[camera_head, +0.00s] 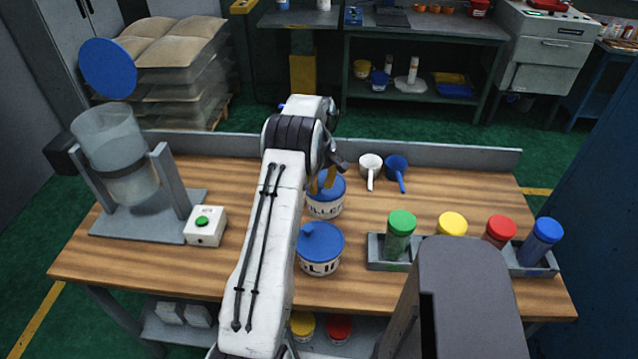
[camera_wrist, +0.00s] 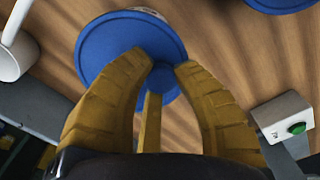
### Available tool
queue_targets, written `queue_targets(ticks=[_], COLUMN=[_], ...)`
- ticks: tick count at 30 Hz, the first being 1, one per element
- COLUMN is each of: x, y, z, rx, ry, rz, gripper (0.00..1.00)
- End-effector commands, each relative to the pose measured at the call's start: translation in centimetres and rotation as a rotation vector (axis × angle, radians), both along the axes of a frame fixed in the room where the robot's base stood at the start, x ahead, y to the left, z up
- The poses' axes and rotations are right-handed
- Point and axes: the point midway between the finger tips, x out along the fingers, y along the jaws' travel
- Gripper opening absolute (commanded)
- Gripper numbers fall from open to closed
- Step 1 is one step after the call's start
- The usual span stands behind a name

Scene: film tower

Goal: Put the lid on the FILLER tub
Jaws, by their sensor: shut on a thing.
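The FILLER tub (camera_head: 323,210) is white with dark lettering and stands in the middle of the workbench. A blue lid (camera_head: 334,194) is at its top; I cannot tell whether it is fully seated or slightly raised. My gripper (camera_head: 325,181) reaches down over this lid. In the wrist view the yellow fingers (camera_wrist: 163,68) are shut on the knob of the blue lid (camera_wrist: 105,50). A bit of white tub shows past the lid's far edge. The tub's rim is hidden under the lid.
A second white tub with a blue lid (camera_head: 322,240) stands close in front. White and blue scoops (camera_head: 396,170) lie behind to the right. Capped jars (camera_head: 400,235) stand in trays at right. A hopper stand (camera_head: 145,220) and green-button box (camera_head: 205,228) are left.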

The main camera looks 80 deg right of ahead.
Motion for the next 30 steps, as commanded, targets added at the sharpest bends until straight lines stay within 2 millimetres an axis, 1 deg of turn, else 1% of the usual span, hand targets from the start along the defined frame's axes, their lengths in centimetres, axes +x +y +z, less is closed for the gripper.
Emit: queue_targets(ticks=[28,29,30], x=[0.0,0.0,0.0], y=[0.0,0.0,0.0], z=[-0.19,-0.19,-0.19], rx=[0.0,0.0,0.0], ry=[0.0,0.0,0.0], rz=[0.0,0.0,0.0], gripper=[0.1,0.3,0.34])
